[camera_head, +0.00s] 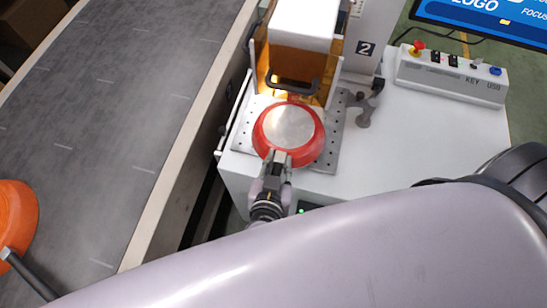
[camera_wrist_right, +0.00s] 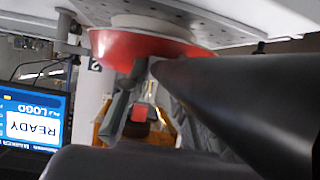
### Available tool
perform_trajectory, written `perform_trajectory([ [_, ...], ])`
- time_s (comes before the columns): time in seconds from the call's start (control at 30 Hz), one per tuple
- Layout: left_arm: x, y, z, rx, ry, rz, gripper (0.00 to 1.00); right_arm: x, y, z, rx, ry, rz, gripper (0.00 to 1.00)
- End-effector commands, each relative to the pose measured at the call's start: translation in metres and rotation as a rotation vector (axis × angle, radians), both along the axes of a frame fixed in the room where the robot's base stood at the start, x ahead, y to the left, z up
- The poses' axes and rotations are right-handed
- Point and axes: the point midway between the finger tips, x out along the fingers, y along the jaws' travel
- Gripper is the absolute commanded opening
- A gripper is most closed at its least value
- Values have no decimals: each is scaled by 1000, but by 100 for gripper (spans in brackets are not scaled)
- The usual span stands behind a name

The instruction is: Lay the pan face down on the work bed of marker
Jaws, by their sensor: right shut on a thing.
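The red pan (camera_head: 263,135) is face down at the marker, its round grey base facing up. It is over the work bed (camera_head: 333,140), a grey plate with holes. In the right wrist view, which is upside down, the pan (camera_wrist_right: 115,47) has its wide rim toward a pale round piece on the bed side; I cannot tell whether it touches. My right gripper (camera_head: 277,158) is shut on the pan's handle at the near side. The dark handle (camera_wrist_right: 240,90) runs across the wrist view. My left gripper is not in view.
The marker's white head with amber shields (camera_head: 333,82) stands just behind the pan. A small clamp-like part (camera_head: 365,110) is to its right. A button box (camera_head: 450,78) and a screen (camera_head: 490,18) are farther right. The conveyor (camera_head: 130,90) at left carries an orange pan (camera_head: 17,220).

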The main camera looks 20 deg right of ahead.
Motion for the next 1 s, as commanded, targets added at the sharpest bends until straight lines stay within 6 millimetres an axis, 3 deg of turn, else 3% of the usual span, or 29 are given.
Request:
perform_trajectory([
  [0.23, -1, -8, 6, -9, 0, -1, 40, 22, -14, 4, -3, -8, 1, 0],
  [0.53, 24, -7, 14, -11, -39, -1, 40, 45, -30, 4, -3, -8, 1, 0],
  [0.9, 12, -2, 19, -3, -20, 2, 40, 75, -50, 4, -2, -8, 0, 0],
  [1.0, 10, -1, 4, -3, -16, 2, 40, 74, -49, -12, 1, -5, 1, 0],
])
